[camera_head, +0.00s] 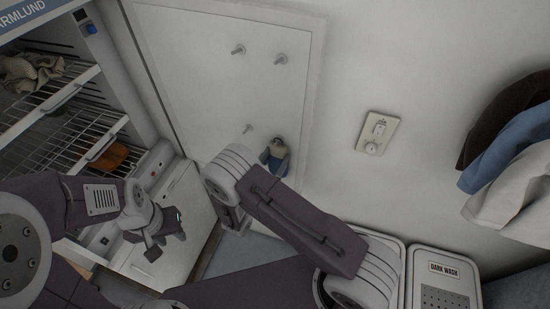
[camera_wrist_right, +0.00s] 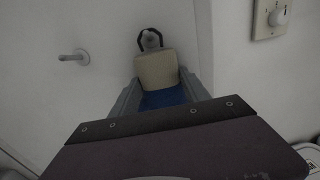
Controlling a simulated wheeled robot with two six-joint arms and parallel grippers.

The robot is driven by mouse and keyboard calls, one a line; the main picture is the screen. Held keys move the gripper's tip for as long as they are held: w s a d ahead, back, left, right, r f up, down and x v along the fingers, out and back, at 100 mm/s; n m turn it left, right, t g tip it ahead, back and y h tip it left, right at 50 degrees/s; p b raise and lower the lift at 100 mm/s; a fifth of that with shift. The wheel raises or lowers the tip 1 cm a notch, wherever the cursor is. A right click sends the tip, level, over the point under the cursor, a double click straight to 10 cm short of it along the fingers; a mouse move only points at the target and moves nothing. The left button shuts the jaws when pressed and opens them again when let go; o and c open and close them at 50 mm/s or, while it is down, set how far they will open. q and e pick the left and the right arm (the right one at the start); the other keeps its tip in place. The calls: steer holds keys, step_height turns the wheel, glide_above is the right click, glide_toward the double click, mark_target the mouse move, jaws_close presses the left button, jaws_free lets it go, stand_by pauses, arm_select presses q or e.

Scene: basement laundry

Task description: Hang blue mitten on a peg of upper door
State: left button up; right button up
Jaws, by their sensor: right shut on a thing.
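The blue mitten (camera_wrist_right: 163,98) has a beige cuff and a black loop at its top. It also shows in the head view (camera_head: 275,158), low on the white upper door (camera_head: 200,70). My right gripper (camera_wrist_right: 160,100) is shut on it, one finger on each side. In the right wrist view the black loop frames a grey peg end (camera_wrist_right: 150,38); I cannot tell whether the loop rests on that peg. Other pegs are bare: two higher up (camera_head: 238,49) (camera_head: 281,58) and one to the left (camera_head: 247,128). My left gripper (camera_head: 164,237) is open and empty at lower left.
A drying cabinet with wire racks (camera_head: 85,135) stands open at left, holding a beige cloth (camera_head: 30,72) and an orange-brown item (camera_head: 102,155). A wall switch (camera_head: 378,132) is right of the door.

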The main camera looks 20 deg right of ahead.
steer(key=o, duration=1.4)
steer(key=shift+o, duration=0.2)
steer(key=shift+s+a, duration=0.1)
steer(key=b+v, duration=0.3)
steer(key=v, duration=0.6)
steer(key=shift+b, duration=0.4)
